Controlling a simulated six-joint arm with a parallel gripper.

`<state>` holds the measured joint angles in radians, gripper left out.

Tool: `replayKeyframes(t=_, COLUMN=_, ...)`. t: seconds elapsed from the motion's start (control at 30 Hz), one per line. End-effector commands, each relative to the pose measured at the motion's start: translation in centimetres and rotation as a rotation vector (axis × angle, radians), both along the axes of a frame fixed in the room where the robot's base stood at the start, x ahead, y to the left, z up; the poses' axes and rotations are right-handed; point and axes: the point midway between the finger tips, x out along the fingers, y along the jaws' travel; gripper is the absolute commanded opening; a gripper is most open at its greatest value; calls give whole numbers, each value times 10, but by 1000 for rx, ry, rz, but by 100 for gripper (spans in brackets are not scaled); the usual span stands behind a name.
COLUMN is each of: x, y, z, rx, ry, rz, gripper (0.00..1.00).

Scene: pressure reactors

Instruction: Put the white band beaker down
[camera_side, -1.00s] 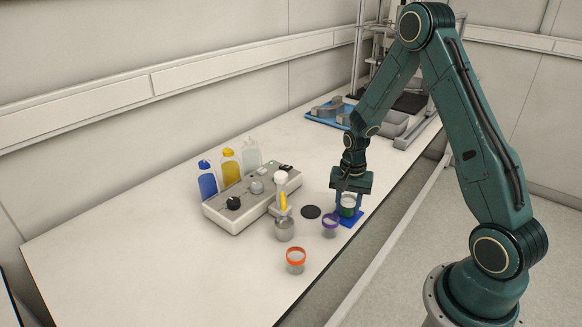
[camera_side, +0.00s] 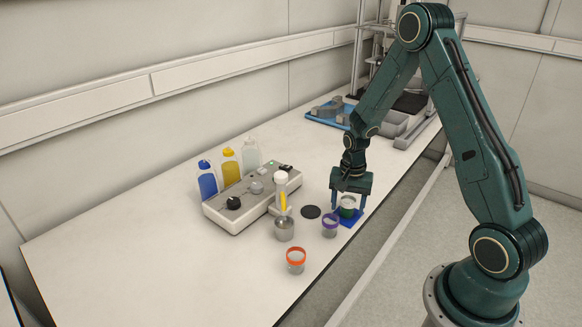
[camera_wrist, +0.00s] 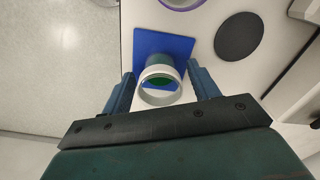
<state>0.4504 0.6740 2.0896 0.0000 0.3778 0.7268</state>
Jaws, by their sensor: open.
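The white band beaker (camera_side: 347,206) stands upright on the blue mat (camera_side: 350,221), with green contents inside. In the wrist view the beaker (camera_wrist: 159,75) shows its white rim, and green shows inside it. It sits over the lower part of the blue mat (camera_wrist: 164,42). My gripper (camera_side: 348,207) is open around the beaker. In the wrist view my gripper's blue fingers (camera_wrist: 163,83) stand on both sides of the beaker, with a gap on each side.
A purple band beaker (camera_side: 330,226) stands close in front of the mat. A black disc (camera_side: 311,212) lies left of it. An orange band beaker (camera_side: 295,262), a metal vessel (camera_side: 284,229) and a grey control box (camera_side: 240,203) stand farther left. The bench edge is close on the right.

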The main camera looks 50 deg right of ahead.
Motion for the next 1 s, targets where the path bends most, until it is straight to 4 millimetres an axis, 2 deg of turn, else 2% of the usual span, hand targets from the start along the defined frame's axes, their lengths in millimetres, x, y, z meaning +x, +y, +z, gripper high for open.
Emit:
replayKeyframes(t=0.27, x=1, y=0, z=20, rx=-1, ry=-2, rz=0, gripper=60)
replayKeyframes(t=0.8, x=1, y=0, z=97, rx=-2, ry=-4, rz=0, gripper=60)
replayKeyframes(t=1.0, x=0, y=0, z=116, rx=-1, ry=-1, rz=0, gripper=60)
